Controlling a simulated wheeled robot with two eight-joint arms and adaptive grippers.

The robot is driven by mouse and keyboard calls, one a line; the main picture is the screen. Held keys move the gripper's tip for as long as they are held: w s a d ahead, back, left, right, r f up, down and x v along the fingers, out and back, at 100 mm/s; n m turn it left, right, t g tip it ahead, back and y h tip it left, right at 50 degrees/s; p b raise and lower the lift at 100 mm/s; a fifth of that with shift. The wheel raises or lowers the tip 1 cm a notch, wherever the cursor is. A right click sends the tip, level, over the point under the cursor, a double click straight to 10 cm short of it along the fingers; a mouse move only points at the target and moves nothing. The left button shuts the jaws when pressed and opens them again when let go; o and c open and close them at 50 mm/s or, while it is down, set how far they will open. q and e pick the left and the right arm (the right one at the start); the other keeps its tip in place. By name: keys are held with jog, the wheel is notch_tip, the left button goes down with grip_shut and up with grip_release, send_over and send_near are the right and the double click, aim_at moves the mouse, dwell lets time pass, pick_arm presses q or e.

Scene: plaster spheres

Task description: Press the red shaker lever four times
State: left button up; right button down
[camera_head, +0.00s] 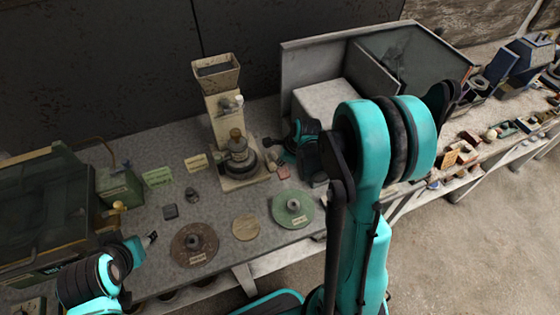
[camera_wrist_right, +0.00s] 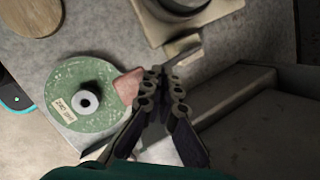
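A cream machine (camera_head: 222,108) with a hopper on top stands at the back middle, with a dark round vessel (camera_head: 238,158) on its base. A small flat reddish piece (camera_head: 283,172) lies right of this base; it also shows in the right wrist view (camera_wrist_right: 128,86). I cannot tell whether it is the red lever. A short grey tab (camera_wrist_right: 182,48) sticks out from the base. My right gripper (camera_head: 272,145) is just right of the vessel; in the wrist view its fingers (camera_wrist_right: 160,72) are together and empty, close to the tab; contact is unclear. My left gripper (camera_head: 152,237) is at lower left, its opening unclear.
A green disc (camera_head: 281,209), a brown disc (camera_head: 194,231) and a tan disc (camera_head: 246,227) lie along the bench front. A grey open-fronted cabinet (camera_head: 300,65) stands behind my right arm. A dark green cabinet (camera_head: 45,255) is at left. Small dark pieces and labels lie between.

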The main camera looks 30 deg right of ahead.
jog(key=shift+w+r+p, duration=0.3)
jog(key=shift+r+p, duration=0.15)
jog(key=shift+r, duration=0.25)
jog(key=shift+w+r+p, duration=0.3)
jog(key=shift+r+p, duration=0.1)
jog(key=shift+r, duration=0.3)
jog(key=r+p, duration=0.1)
jog(key=w+r+p, duration=0.1)
jog(key=r, duration=0.1)
jog(key=w+r+p, duration=0.1)
jog(key=shift+d+r, duration=0.1)
jog(key=shift+r, duration=0.2)
dwell(1.2)
jog(key=r, duration=0.1)
jog(key=w+r, duration=0.1)
jog(key=r, duration=0.1)
jog(key=shift+w+r+p, duration=0.25)
jog(key=shift+p, duration=0.1)
